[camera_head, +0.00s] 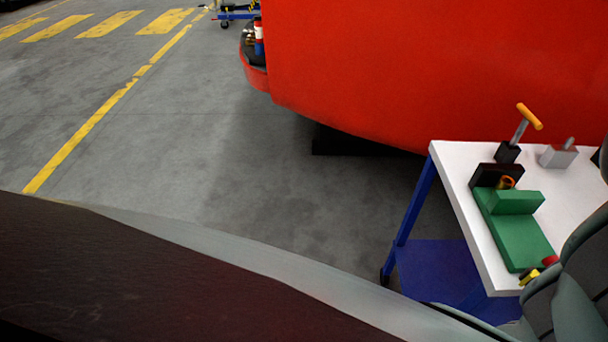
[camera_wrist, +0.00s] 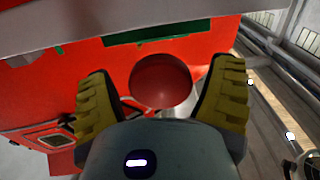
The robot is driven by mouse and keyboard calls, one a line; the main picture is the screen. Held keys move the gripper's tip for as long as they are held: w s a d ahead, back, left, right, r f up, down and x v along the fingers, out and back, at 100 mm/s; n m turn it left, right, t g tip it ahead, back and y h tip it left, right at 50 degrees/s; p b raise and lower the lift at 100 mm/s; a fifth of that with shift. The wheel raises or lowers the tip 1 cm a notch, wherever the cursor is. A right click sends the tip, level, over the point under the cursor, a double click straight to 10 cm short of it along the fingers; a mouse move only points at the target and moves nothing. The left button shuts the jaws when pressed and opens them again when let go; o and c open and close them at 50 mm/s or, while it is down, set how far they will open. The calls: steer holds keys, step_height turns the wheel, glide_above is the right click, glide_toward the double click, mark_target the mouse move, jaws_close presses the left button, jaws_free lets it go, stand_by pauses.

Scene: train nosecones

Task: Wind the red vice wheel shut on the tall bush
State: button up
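The green vice (camera_head: 518,232) lies on the white table top, with a dark jaw block (camera_head: 497,175) at its far end. A small orange-brass ring, apparently the bush (camera_head: 506,182), shows between the dark block and the green jaw; its lower part is hidden. The red vice wheel (camera_head: 550,261) is at the vice's near end, partly hidden by my gripper (camera_head: 538,272). In the wrist view, the round red wheel (camera_wrist: 160,80) lies between the open yellow fingers of my gripper (camera_wrist: 160,95). Gaps show on both sides, and I see no finger contact.
A tool with an orange T-handle (camera_head: 530,117) stands in a black block behind the vice, with a grey block (camera_head: 558,156) beside it. The white table (camera_head: 472,222) has blue legs and shelf. A large red train nosecone (camera_head: 430,70) stands behind. The floor at left is clear.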

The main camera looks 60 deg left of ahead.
steer(key=c, duration=1)
steer(key=shift+c, duration=0.2)
steer(key=shift+m, duration=0.4)
steer(key=m, duration=0.3)
steer(key=shift+s+m+p, duration=0.1)
steer(key=shift+m+p, duration=0.2)
steer(key=shift+m, duration=0.9)
steer(key=o, duration=1.2)
